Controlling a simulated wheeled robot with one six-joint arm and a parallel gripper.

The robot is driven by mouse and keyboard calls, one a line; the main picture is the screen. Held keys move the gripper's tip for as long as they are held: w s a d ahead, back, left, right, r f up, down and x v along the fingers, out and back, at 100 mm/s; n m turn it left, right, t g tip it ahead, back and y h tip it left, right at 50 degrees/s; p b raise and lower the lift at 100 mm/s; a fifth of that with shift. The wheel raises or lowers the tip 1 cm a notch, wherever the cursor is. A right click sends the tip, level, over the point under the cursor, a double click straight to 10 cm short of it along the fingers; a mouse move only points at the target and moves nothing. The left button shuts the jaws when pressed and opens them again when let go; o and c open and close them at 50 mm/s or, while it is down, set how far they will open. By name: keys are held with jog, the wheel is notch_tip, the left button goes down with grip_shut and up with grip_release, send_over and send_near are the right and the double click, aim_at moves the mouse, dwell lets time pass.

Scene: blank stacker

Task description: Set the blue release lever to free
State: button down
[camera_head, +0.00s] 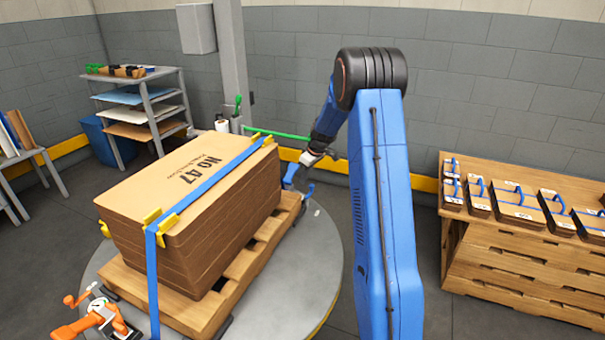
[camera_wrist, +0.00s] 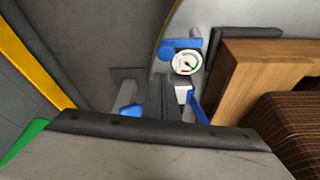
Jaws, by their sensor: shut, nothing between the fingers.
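A blue tensioner (camera_head: 306,193) stands on the round turntable at the right end of the pallet, partly hidden by my arm and gripper. In the wrist view its white dial gauge (camera_wrist: 186,62) shows beside a blue arm (camera_wrist: 174,51). A blue bar (camera_wrist: 197,106) and another blue piece (camera_wrist: 130,111) flank my fingers. I cannot tell for sure which blue part is the release lever, nor its setting. My gripper (camera_head: 318,158) is shut and empty, just above the blue tensioner; its dark fingers (camera_wrist: 161,98) show in the wrist view. I cannot tell whether they touch it.
A cardboard stack (camera_head: 185,190) marked "No 47" sits on a wooden pallet (camera_head: 150,292) under a blue strap (camera_head: 215,180). An orange tensioner (camera_head: 98,318) is at front left. A green bar (camera_head: 278,134) lies behind my gripper. A bench (camera_head: 500,250) with labelled blanks stands right.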

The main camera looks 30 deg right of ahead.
jog(key=shift+s+d+f, duration=0.1)
jog(key=shift+s+d, duration=0.25)
jog(key=shift+s, duration=0.5)
jog(key=shift+d, duration=0.1)
jog(key=shift+s+d+m+h, duration=0.15)
jog(key=shift+s+d+m, duration=0.05)
jog(key=shift+m, duration=0.45)
jog(key=shift+s+d+m+h, duration=0.15)
jog(key=shift+s+d+m, duration=0.05)
jog(key=shift+m, duration=0.45)
jog(key=s+m+h, duration=0.1)
jog(key=m, duration=0.2)
jog(key=s+d+m+h, duration=0.1)
jog(key=s+m, duration=0.1)
jog(key=m, duration=0.1)
jog(key=s+m+h, duration=0.1)
jog(key=m, duration=0.2)
jog(key=shift+s+d, duration=0.25)
jog(key=shift+s+a, duration=0.1)
jog(key=shift+s, duration=0.35)
jog(key=shift+w, duration=0.1)
